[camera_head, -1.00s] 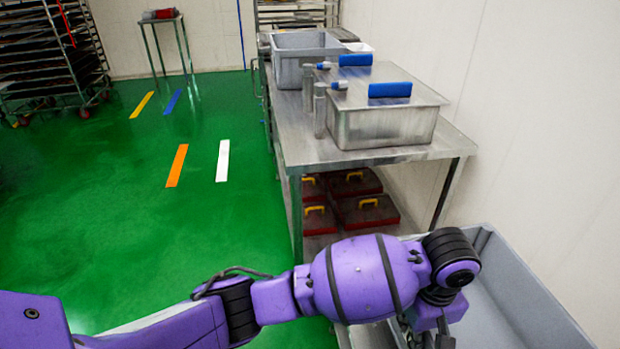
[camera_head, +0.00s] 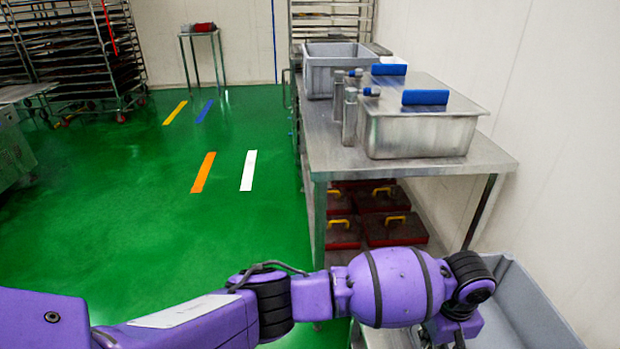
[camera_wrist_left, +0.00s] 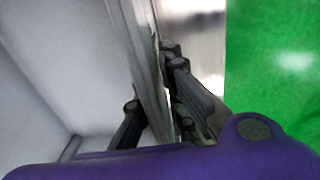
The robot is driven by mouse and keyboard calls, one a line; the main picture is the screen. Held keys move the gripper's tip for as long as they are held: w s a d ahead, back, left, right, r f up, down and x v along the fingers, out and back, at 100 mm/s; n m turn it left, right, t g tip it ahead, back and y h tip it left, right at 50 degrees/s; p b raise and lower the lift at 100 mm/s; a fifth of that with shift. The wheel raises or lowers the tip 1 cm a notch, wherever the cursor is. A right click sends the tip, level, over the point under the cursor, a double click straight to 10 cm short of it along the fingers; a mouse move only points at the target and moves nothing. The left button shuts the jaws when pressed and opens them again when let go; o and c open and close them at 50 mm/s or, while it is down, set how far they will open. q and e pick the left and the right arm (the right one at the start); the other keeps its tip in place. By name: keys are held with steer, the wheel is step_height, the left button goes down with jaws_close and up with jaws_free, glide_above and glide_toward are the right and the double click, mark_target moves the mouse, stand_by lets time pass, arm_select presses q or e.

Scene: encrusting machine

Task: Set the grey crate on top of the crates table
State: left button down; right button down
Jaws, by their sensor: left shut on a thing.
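A large grey crate (camera_head: 530,308) is at the lower right of the head view, partly behind my left arm and cut off by the frame edge. In the left wrist view, the fingers of my left gripper (camera_wrist_left: 152,88) are on both sides of the wall of the grey crate (camera_wrist_left: 75,65), shut on it. In the head view the arm's wrist hides most of this grip. A steel surface (camera_head: 385,338) shows beside the crate; whether the crate rests on it I cannot tell. I cannot tell which surface is the crates table. My right gripper is not in view.
A steel table (camera_head: 395,160) ahead holds a lidded steel box (camera_head: 425,130) with blue handles and another grey crate (camera_head: 318,72). Red-sided boxes (camera_head: 395,228) with yellow handles sit on its lower shelf. A white wall is close on the right. Green floor (camera_head: 160,220) is clear at left.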

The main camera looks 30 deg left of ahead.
arm_select(q)
steer(key=shift+w+d+r, duration=0.1)
steer(key=shift+w+r, duration=0.05)
steer(key=shift+w, duration=0.05)
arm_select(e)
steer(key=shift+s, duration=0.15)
arm_select(q)
steer(key=c, duration=2.3)
jaws_free()
steer(key=shift+s+f, duration=0.1)
steer(key=shift+f, duration=0.1)
steer(key=o, duration=0.5)
steer(key=shift+c, duration=0.2)
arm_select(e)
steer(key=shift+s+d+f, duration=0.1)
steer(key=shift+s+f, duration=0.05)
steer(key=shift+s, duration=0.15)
